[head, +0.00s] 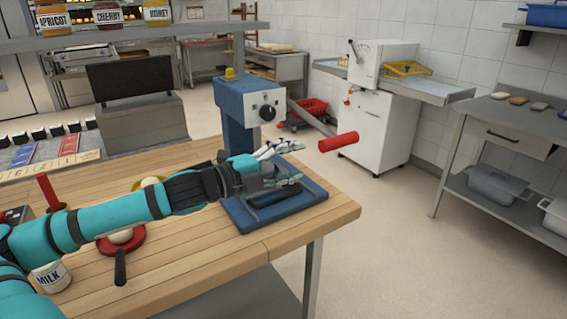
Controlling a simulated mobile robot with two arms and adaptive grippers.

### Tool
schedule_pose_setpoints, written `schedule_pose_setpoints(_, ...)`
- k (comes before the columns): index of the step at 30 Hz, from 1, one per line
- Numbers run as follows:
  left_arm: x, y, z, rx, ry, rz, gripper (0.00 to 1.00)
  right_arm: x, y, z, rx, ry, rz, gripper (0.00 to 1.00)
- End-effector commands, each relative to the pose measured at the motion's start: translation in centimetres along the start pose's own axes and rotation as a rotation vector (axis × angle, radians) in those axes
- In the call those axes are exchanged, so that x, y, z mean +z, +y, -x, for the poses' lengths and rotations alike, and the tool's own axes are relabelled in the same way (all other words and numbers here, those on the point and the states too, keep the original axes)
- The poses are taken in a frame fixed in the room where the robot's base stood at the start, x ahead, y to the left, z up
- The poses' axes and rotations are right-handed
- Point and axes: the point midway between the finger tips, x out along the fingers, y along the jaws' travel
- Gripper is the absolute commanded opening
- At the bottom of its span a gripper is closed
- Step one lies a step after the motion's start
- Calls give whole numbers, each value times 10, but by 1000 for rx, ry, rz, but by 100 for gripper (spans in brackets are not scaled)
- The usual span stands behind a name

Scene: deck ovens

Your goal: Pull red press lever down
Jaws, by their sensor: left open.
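A blue press (247,100) stands at the right end of the wooden table, with a dark knob and a yellow button on top. Its grey lever arm (310,117) slants down to the right from the press head and ends in a red handle (338,141). My left gripper (291,163) is open, with its fingers spread above the press's blue base (308,194). It is to the left of and slightly below the red handle in the picture, apart from it and holding nothing. My right gripper is out of view.
A red pan (132,240) with dough and a milk container (52,277) are near my left arm. A red upright handle (49,191) stands at the table's left. A white machine (377,127) stands behind, with open floor right of the table.

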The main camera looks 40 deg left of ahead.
Motion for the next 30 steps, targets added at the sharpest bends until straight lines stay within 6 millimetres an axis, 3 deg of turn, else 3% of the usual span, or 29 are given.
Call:
schedule_pose_setpoints(10,0,1,14,2,0,0,51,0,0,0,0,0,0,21)
schedule_pose_setpoints(30,0,0,15,1,1,-2,51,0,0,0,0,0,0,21)
